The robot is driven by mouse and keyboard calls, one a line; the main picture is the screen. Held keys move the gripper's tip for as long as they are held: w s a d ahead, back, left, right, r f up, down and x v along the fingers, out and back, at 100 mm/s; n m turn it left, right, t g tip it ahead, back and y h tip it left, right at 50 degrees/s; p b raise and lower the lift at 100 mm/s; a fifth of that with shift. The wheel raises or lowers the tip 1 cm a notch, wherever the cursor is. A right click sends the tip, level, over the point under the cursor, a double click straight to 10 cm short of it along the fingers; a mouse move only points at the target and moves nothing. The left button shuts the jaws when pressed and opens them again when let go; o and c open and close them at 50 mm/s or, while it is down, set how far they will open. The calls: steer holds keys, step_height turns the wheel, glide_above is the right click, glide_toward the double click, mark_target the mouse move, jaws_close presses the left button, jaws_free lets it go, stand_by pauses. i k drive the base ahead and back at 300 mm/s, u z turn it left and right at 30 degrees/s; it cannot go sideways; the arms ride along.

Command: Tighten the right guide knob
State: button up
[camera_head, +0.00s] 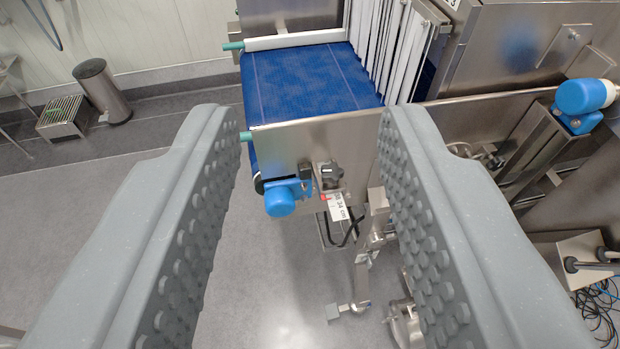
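My gripper (312,135) is open and empty, its two grey studded fingers wide apart on either side of the picture. Beyond the gap between them, a black knob (331,174) sits on the steel side plate (315,145) of the conveyor. The knob is well apart from both fingers. I cannot tell whether this is the right guide knob. Part of the side plate is hidden behind the right finger.
The blue conveyor belt (312,82) runs behind the side plate toward hanging strip curtains (385,45). A blue motor (281,196) sticks out left of the knob. Another blue motor (585,100) is at the right. A bin (102,92) and step stool (63,117) stand far left; floor between is clear.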

mark_target(331, 173)
steer(key=u, duration=1.3)
steer(key=k, duration=0.9)
steer(key=z, duration=1.45)
steer(key=i, duration=1)
